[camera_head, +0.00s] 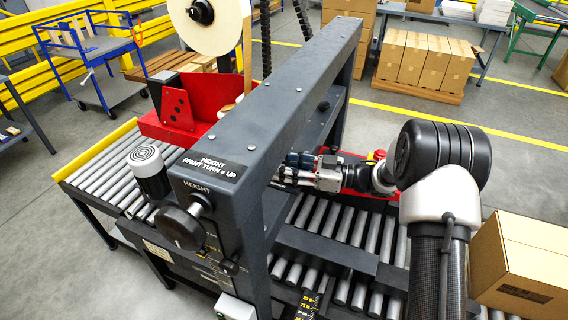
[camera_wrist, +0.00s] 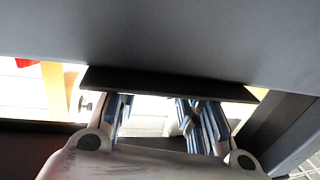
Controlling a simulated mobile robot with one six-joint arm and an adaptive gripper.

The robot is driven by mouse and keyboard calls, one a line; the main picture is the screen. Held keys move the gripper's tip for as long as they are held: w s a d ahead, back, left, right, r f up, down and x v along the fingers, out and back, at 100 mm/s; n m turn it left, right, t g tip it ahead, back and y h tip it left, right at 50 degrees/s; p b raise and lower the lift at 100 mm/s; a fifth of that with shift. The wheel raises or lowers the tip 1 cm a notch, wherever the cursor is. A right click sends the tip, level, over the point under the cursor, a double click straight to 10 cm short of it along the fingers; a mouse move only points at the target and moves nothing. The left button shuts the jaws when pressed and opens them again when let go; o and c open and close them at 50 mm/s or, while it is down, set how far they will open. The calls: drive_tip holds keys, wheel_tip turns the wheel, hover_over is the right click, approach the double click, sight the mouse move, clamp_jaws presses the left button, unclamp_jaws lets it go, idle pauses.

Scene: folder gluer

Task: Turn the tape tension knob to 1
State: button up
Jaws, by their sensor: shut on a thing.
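My gripper (camera_head: 290,172) reaches in from the right, under the dark overhead beam of the machine (camera_head: 270,95). In the wrist view my gripper (camera_wrist: 158,102) has its two fingers pointing under a dark ledge (camera_wrist: 165,83), which hides the fingertips. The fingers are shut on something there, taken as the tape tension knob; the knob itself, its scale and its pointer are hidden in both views. A large white tape roll (camera_head: 212,22) is mounted at the top of the red tape head (camera_head: 176,112), behind the beam.
A black height crank (camera_head: 182,226) and a motor (camera_head: 148,172) are on the frame's near end. Roller conveyors (camera_head: 335,235) run beneath. A cardboard box (camera_head: 520,262) stands at the right. The beam lies close to my gripper and leaves little room above it.

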drive_tip(key=shift+n+g, duration=1.2)
drive_tip(key=shift+g, duration=0.7)
drive_tip(key=o, duration=1)
drive_tip(key=shift+o, duration=0.2)
drive_tip(key=shift+d, duration=0.1)
drive_tip(key=d, duration=1.2)
drive_tip(key=shift+w, duration=0.35)
